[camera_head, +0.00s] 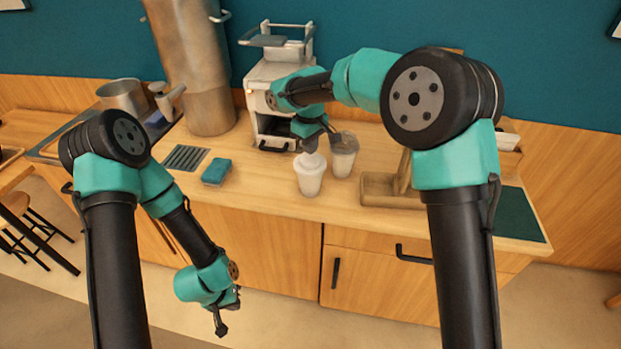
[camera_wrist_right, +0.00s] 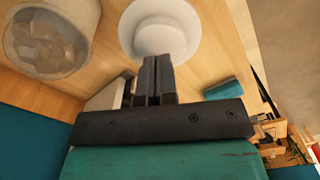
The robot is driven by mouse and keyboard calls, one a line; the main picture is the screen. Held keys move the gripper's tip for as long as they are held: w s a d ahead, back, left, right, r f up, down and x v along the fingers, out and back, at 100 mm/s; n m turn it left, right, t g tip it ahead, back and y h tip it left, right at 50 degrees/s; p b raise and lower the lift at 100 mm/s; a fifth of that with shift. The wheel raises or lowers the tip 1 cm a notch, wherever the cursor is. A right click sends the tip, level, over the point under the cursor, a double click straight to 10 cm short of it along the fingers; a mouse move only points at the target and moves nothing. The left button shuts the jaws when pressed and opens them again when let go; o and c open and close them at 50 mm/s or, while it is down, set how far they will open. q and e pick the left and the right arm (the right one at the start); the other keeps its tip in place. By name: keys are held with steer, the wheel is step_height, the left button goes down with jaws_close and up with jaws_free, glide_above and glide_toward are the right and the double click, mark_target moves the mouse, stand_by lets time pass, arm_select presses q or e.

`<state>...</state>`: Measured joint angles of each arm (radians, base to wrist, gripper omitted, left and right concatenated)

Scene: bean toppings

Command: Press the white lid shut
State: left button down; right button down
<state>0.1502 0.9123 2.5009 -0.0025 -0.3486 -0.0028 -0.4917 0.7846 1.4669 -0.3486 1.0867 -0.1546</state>
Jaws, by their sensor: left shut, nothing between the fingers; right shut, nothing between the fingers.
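A cup with a white lid (camera_head: 310,162) stands upright on the counter in the head view. The round white lid (camera_wrist_right: 160,28) also shows in the right wrist view. My right gripper (camera_head: 309,146) is shut and empty, with its fingers right at the lid's top; I cannot tell whether they touch it. The shut fingertips also show at the lid's near edge in the right wrist view (camera_wrist_right: 155,65). Whether the lid sits fully down is unclear. My left gripper (camera_head: 221,326) is shut and empty, hanging low in front of the counter.
A second cup (camera_head: 344,160) with brownish contents stands just right of the lidded cup. A blue sponge (camera_head: 216,171) lies to the left. A white machine (camera_head: 262,78) stands behind, and a wooden holder (camera_head: 388,190) stands to the right.

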steer(key=shift+f, duration=1.15)
stand_by(0.4)
steer(key=shift+r, duration=2.7)
steer(key=shift+f, duration=0.1)
